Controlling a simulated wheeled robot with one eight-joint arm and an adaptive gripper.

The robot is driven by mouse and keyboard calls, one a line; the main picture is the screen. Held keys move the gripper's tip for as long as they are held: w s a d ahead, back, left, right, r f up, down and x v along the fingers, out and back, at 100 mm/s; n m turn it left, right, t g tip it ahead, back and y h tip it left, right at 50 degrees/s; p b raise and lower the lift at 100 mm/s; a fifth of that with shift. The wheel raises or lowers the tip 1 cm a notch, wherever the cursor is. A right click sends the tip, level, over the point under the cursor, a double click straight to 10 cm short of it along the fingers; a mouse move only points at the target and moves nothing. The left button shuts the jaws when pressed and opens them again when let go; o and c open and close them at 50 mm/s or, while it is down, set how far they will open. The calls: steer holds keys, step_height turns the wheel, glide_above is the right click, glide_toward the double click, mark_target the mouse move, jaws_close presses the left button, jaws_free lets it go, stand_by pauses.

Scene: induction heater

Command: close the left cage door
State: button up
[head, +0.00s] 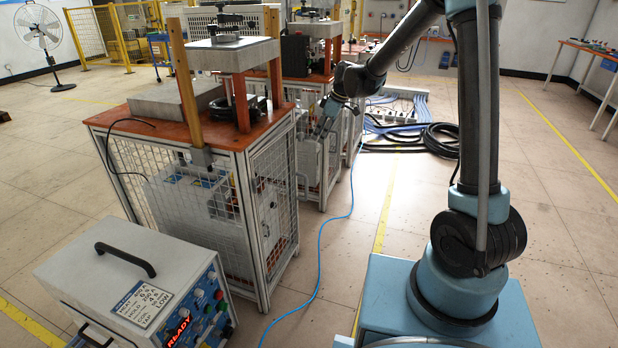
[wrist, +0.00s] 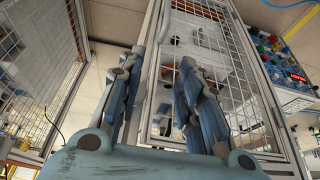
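The nearer cage (head: 190,160) has wire-mesh sides in a pale metal frame under an orange top. My gripper (head: 322,128) is beyond that side, near the farther cage, pointing down. In the wrist view my gripper (wrist: 161,80) has its fingers spread, with a pale frame post (wrist: 150,65) showing between them. A mesh panel (wrist: 213,65) lies behind the right finger. Contact cannot be told.
The heater box (head: 140,285), with a READY display, stands front left; its panel shows in the wrist view (wrist: 283,70). Another mesh panel (wrist: 40,60) is at left there. A blue cable (head: 322,245) crosses the floor. Black hoses (head: 430,140) lie behind my arm.

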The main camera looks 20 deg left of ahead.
steer(key=n, duration=0.1)
glide_toward(306, 197)
steer(key=a+f, duration=0.2)
steer(key=w+a+f, duration=0.1)
steer(key=f, duration=0.1)
steer(key=shift+a+f, duration=0.25)
steer(key=shift+a, duration=0.15)
stand_by(0.4)
jaws_close()
